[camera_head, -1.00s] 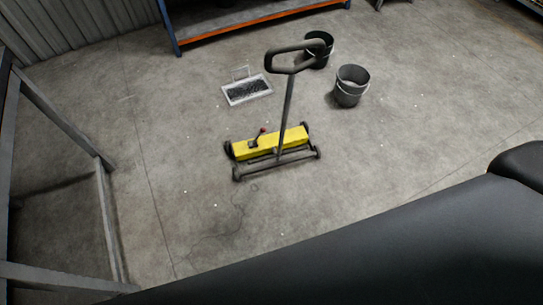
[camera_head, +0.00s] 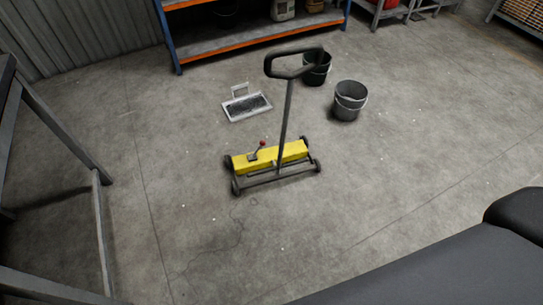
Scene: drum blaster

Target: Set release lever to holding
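A yellow magnetic sweeper (camera_head: 283,153) on dark wheels stands on the concrete floor near the middle of the head view. Its tall dark handle (camera_head: 287,105) rises to a loop grip at the top. The release lever (camera_head: 261,147) stands on the left part of the yellow body, tilted up to the right, with a red knob at its tip. The lever's marked positions are too small to read. Neither of my grippers is in view. A dark part of my own body fills the lower right corner.
A tray of dark bits (camera_head: 247,107) lies behind the sweeper. A grey bucket (camera_head: 348,101) and a dark bucket (camera_head: 316,68) stand at its back right. An orange and blue shelf (camera_head: 250,42) is at the back, a metal frame (camera_head: 62,126) at left. The front floor is clear.

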